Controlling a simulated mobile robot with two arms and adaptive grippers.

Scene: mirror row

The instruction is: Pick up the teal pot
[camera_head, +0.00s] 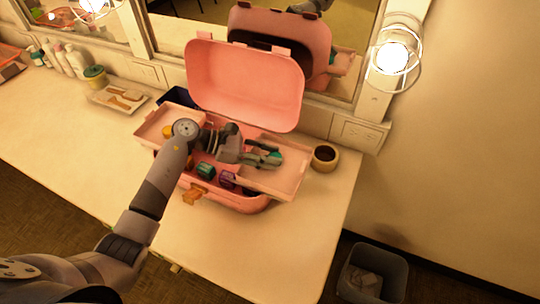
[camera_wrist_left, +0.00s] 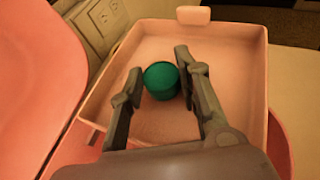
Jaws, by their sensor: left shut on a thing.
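The teal pot (camera_wrist_left: 161,80) is a small round pot over the right-hand pink tray (camera_wrist_left: 155,126) of the open pink case. In the head view, part of the pot (camera_head: 275,155) shows at the fingertips. My left gripper (camera_wrist_left: 160,76) is shut on it, one finger on each side. I cannot tell whether the pot touches the tray floor. My left arm reaches in from the left across the case. My right gripper is not in view.
The pink case (camera_head: 245,80) has its lid up against the mirror. A green pot (camera_head: 205,171) and a purple one (camera_head: 227,179) sit in its lower part. A brown jar (camera_head: 325,157) stands right of the tray. The front counter is clear.

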